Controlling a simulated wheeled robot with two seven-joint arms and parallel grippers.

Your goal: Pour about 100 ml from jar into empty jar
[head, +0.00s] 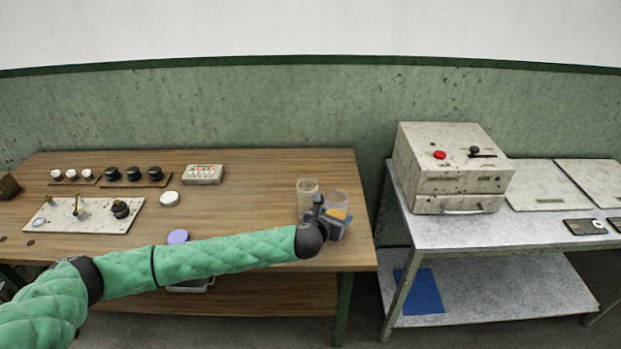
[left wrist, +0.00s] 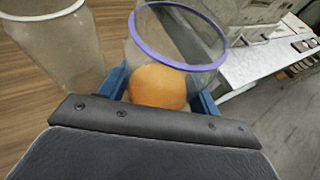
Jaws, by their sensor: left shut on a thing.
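My left gripper (head: 333,222) is shut on a clear jar with a purple rim (head: 337,201), near the right end of the wooden table. The left wrist view shows this jar (left wrist: 180,38) between the blue fingers (left wrist: 160,92), with orange contents low inside it. A second clear jar (head: 307,194) stands on the table just to its left. It also shows in the left wrist view (left wrist: 62,50), with a pale rim and no clear sign of contents. I cannot tell whether the held jar touches the table. My right gripper is not in view.
The wooden table (head: 245,215) also bears a purple lid (head: 178,237), a white lid (head: 169,198), a small pale box (head: 203,174), a valve panel (head: 150,215) and rows of knobs. A metal table (head: 425,229) with a machine (head: 455,165) stands right, across a gap.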

